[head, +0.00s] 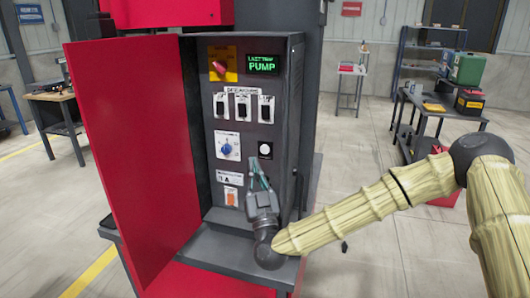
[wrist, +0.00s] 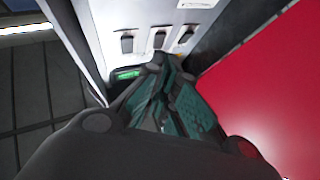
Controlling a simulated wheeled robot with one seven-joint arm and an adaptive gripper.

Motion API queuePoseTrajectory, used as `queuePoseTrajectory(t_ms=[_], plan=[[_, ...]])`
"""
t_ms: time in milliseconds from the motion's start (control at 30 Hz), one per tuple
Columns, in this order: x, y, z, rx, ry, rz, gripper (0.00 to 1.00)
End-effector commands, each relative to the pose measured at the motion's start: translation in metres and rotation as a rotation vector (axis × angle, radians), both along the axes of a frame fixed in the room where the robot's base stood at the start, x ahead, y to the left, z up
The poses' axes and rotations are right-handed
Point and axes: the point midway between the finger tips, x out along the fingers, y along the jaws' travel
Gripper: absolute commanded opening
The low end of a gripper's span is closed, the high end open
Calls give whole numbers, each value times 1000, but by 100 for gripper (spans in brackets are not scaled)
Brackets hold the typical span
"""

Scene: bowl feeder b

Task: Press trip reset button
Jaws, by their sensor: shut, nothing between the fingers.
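The open control cabinet (head: 285,90) has a small round white button (head: 265,150) on a dark mount at the right of its panel. No readable lettering marks it as the trip reset. My gripper (head: 258,172) is shut and empty, pointing up just below this button in the head view. Whether the fingertips touch the panel cannot be told. In the wrist view, my gripper (wrist: 160,65) has its teal-padded fingers together near the panel, and I cannot make out the white button there.
A green-lit display (head: 262,62) reads PUMP. Nearby are a red knob (head: 219,68) on yellow, three breaker switches (head: 243,108), a blue dial (head: 226,148) and an orange rocker switch (head: 231,197). The red door (head: 130,160) stands open at left.

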Motion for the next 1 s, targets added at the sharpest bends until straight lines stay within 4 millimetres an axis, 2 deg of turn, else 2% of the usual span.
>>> queuePoseTrajectory(t_ms=[300,467,1000], plan=[[1,0,0,0,1,0,0],[7,-3,0,0,1,-1,0],[62,-20,-2,-2,1,1,0]])
